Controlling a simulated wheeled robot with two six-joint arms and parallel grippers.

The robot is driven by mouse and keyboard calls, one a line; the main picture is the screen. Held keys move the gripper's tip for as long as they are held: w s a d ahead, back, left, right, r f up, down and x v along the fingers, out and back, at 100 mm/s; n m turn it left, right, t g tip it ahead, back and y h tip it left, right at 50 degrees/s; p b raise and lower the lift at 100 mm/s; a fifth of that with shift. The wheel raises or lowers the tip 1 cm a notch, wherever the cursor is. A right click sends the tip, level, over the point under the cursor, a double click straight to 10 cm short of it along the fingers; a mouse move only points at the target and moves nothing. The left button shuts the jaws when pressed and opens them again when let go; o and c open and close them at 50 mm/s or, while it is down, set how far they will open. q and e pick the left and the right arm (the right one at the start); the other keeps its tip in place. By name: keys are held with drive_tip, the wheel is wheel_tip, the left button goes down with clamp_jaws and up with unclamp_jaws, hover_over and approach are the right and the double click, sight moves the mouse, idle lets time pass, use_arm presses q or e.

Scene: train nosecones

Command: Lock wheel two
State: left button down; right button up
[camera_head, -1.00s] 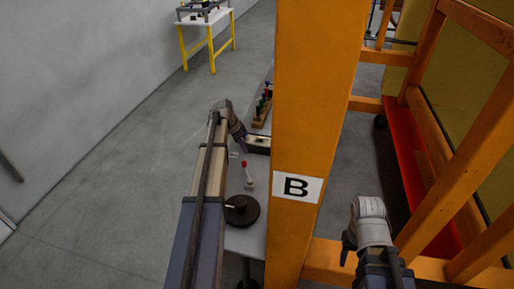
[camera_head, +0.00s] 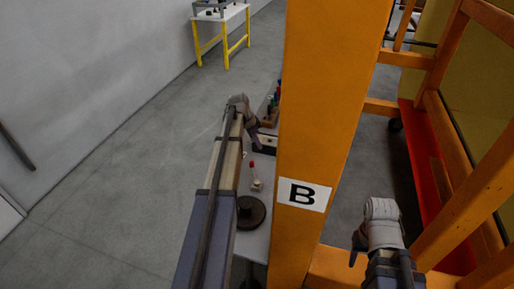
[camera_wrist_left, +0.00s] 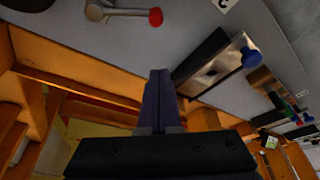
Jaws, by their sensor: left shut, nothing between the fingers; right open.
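A small dark wheel (camera_head: 395,125) shows under the red rail of the orange frame on the right of the head view; whether it is wheel two, or locked, I cannot tell. My left gripper (camera_head: 257,143) is shut and empty over the grey table, left of the orange post. In the left wrist view its fingers (camera_wrist_left: 157,98) are together, close to a dark block with a metal face and blue knob (camera_wrist_left: 251,57). My right gripper (camera_head: 357,250) is open at lower right, beside the orange frame; its fingers are only partly visible.
On the grey table are a black disc (camera_head: 250,212) and a red-tipped lever (camera_head: 252,165). Floor at left is clear; a yellow-legged table (camera_head: 222,12) stands far back.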

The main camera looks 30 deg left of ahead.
sight(254, 173)
use_arm(q)
drive_tip(key=b+x, duration=0.8)
drive_tip(key=x, duration=0.1)
drive_tip(key=shift+f+b, duration=0.3)
drive_tip(key=shift+f, duration=0.1)
use_arm(e)
wheel_tip(254, 173, down, 9)
drive_tip(key=shift+f, duration=0.15)
use_arm(q)
drive_tip(key=shift+s+a+r+p, duration=0.2)
drive_tip(key=shift+s+a, duration=0.25)
drive_tip(key=shift+s, duration=0.15)
drive_tip(key=shift+s+a+r+p, duration=0.2)
drive_tip(key=shift+s+a, duration=0.25)
drive_tip(key=shift+s, duration=0.15)
use_arm(e)
drive_tip(key=shift+r, duration=0.4)
use_arm(q)
drive_tip(key=shift+s+a, duration=0.3)
drive_tip(key=shift+s, duration=0.1)
drive_tip(key=shift+a, duration=0.1)
